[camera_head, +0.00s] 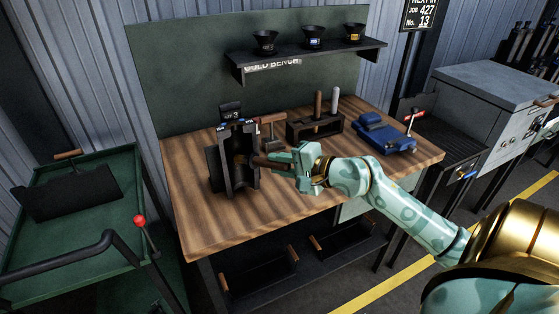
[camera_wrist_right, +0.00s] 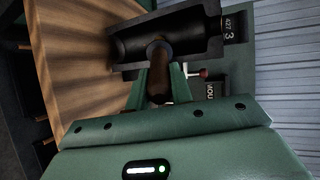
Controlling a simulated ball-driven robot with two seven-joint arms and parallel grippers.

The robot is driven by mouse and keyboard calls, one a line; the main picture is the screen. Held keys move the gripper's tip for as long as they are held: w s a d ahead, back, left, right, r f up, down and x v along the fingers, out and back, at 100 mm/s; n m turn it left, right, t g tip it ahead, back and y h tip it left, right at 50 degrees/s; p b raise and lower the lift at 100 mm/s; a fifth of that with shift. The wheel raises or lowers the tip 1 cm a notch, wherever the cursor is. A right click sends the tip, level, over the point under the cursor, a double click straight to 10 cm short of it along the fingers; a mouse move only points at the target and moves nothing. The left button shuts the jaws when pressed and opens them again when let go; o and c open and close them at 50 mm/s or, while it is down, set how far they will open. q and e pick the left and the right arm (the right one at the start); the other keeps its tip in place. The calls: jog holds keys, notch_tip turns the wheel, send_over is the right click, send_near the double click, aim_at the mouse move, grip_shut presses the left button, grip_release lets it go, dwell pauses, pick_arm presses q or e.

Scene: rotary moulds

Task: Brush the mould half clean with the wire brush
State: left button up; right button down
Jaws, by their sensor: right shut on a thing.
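The mould half (camera_head: 236,172) is a dark block with a rounded channel, standing upright on the wooden bench. It also shows at the top of the right wrist view (camera_wrist_right: 190,42), with its hollow facing the gripper. My right gripper (camera_head: 287,163) is shut on the brown handle of the wire brush (camera_head: 262,161). In the right wrist view the brush handle (camera_wrist_right: 159,75) lies between the fingers (camera_wrist_right: 158,88) and points into the hollow. The brush head is mostly hidden, so I cannot tell whether it touches the wall. My left gripper is not in view.
The wooden bench (camera_head: 205,238) has free room at its front. A dark holder (camera_head: 315,127) with upright handles stands behind the gripper. A blue vice (camera_head: 384,135) sits at the right. A green cart (camera_head: 65,235) with a dark tray stands at the left.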

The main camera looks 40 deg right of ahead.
notch_tip(320, 180, up, 4)
jog(key=p, duration=0.4)
notch_tip(320, 180, down, 8)
jog(key=b, duration=0.5)
dwell(1.4)
jog(key=shift+r, duration=0.1)
jog(key=shift+s+a+p, duration=0.25)
jog(key=shift+s+p, duration=0.4)
jog(key=shift+s, duration=0.3)
jog(key=shift+s+a+p, duration=0.2)
jog(key=shift+s+p, duration=0.45)
jog(key=shift+s, duration=0.35)
jog(key=shift+s+a+p, duration=0.25)
jog(key=shift+s+p, duration=0.4)
jog(key=shift+s, duration=0.3)
